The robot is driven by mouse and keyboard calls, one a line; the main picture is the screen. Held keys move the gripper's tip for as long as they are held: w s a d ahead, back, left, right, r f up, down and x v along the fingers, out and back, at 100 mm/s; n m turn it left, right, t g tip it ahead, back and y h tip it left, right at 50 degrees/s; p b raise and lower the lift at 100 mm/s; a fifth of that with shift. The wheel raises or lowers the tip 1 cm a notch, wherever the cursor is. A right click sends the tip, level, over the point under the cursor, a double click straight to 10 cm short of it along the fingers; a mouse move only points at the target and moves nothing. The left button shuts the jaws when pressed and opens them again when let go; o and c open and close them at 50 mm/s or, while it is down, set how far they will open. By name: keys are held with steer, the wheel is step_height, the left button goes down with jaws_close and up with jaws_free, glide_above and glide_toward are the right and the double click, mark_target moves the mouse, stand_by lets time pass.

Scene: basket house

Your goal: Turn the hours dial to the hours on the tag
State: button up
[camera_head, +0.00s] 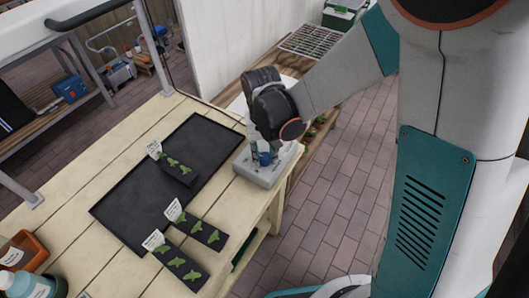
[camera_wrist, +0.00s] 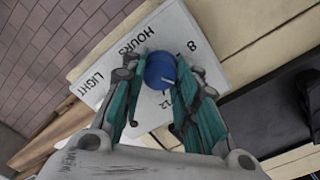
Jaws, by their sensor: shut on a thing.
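The hours dial is a round blue knob (camera_wrist: 160,70) with a pale pointer mark on its lower right. It sits on a light grey box (camera_wrist: 112,80) printed "LIGHT HOURS", with 8 and 12 legible near the knob. My gripper (camera_wrist: 160,82) has its teal fingers on either side of the knob and is shut on it. In the head view the box (camera_head: 262,178) stands at the table's right edge, with the blue knob (camera_head: 265,159) under my gripper. White tags (camera_head: 153,240) stand by the seedling strips; their writing is too small to read.
A black tray (camera_head: 122,207) lies on the wooden table (camera_head: 95,165) left of the box. Seedling strips (camera_head: 205,234) lie on and beside it. An orange pot (camera_head: 22,252) and a bottle (camera_head: 48,286) stand at the front left.

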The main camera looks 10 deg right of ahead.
mark_target(264, 156)
stand_by(0.4)
steer(key=o, duration=1.1)
step_height(264, 156, up, 8)
steer(key=shift+a+f, duration=0.15)
steer(key=shift+f, duration=0.1)
